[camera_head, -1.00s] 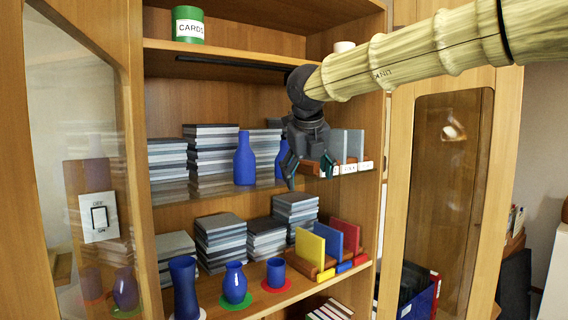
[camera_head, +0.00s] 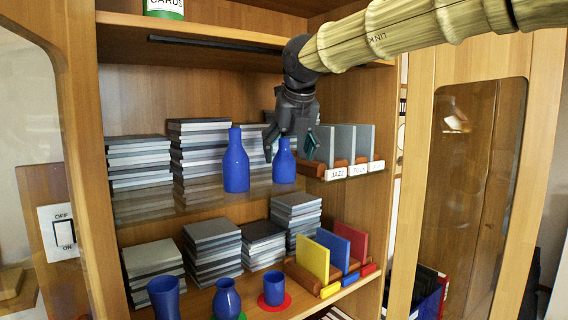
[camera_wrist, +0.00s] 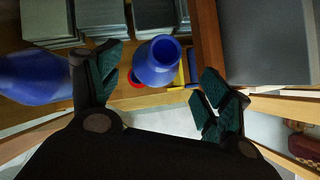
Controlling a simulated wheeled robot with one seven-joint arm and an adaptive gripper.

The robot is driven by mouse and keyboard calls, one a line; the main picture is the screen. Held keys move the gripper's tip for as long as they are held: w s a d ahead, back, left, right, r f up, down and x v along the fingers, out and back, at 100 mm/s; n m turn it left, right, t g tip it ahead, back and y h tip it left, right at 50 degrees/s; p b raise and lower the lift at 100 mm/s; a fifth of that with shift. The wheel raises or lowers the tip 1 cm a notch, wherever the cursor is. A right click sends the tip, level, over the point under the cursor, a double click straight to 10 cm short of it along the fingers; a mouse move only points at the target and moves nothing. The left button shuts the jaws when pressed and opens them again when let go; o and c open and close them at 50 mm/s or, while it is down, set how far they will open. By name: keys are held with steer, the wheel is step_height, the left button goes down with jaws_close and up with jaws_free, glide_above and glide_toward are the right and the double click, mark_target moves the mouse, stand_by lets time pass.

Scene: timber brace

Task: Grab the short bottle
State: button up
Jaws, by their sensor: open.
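Two blue bottles stand upright on the glass middle shelf. The short bottle (camera_head: 284,166) is on the right and the taller bottle (camera_head: 236,163) is just left of it. My gripper (camera_head: 289,148) is open and points down at the short bottle's neck, with its fingers around the top. In the wrist view the short bottle (camera_wrist: 157,62) shows from above, between and slightly beyond the open fingers (camera_wrist: 160,84). The taller bottle (camera_wrist: 35,80) lies outside the left finger. I cannot tell whether the fingers touch the short bottle.
Stacks of grey cases (camera_head: 199,145) stand behind the bottles. A wooden rack with grey dividers and labels (camera_head: 350,170) is close on the right. The lower shelf holds blue vases (camera_head: 227,300), a blue cup (camera_head: 274,288) and coloured dividers (camera_head: 333,255). An upper shelf (camera_head: 210,29) lies above.

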mark_target(284, 164)
steer(key=shift+a+f+p, duration=0.1)
steer(key=shift+f+p, duration=0.15)
steer(key=shift+p, duration=0.25)
steer(key=x, duration=0.1)
steer(key=p+x, duration=0.1)
steer(key=x, duration=0.1)
steer(key=shift+w+a+f, duration=0.15)
steer(key=shift+w+a, duration=0.1)
steer(key=shift+a, duration=0.1)
steer(key=shift+w+d+f, duration=0.1)
steer(key=shift+w+f, duration=0.1)
steer(key=shift+f, duration=0.2)
steer(key=shift+s, duration=0.1)
steer(key=c, duration=1.2)
